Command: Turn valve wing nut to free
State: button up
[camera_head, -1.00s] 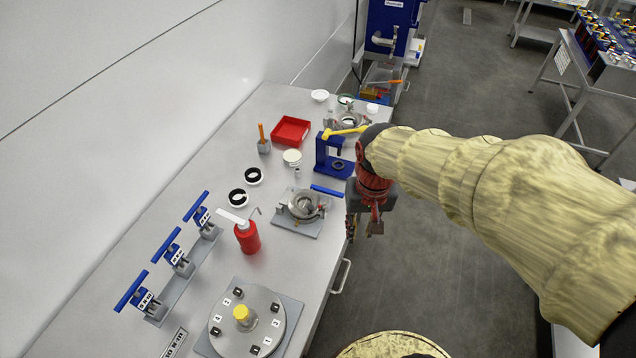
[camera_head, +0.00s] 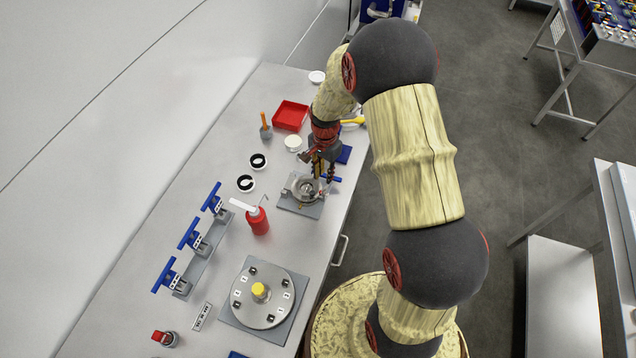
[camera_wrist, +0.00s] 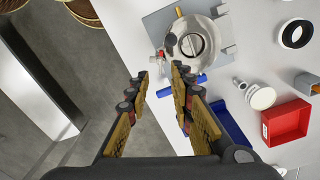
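A round metal valve (camera_head: 304,187) sits on a grey plate (camera_head: 288,205) near the bench's front edge. It also shows in the wrist view (camera_wrist: 198,40), with a disc in its bore and a blue lever (camera_wrist: 190,83). A small metal-and-red fitting (camera_wrist: 163,56) sticks out at its side; I cannot tell whether this is the wing nut. My gripper (camera_head: 322,170) is just above the valve in the head view, partly covering it. In the wrist view, my gripper (camera_wrist: 160,76) is open and empty, its fingertips beside the blue lever and apart from the fitting.
A red squeeze bottle (camera_head: 257,221) stands close to the valve plate. A flanged disc with a yellow knob (camera_head: 260,290) and several blue-handled valves (camera_head: 190,236) are nearer. A red tray (camera_head: 291,115) and a blue stand (camera_wrist: 228,125) are behind.

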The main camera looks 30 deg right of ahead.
aim_at(324, 190)
jog(key=shift+d+m, duration=0.1)
jog(key=shift+m, duration=0.4)
jog(key=shift+w+f, duration=0.1)
jog(key=shift+f, duration=0.25)
jog(key=shift+f+p, duration=0.4)
jog(key=shift+f, duration=3.15)
jog(key=shift+c, duration=0.4)
grip_shut()
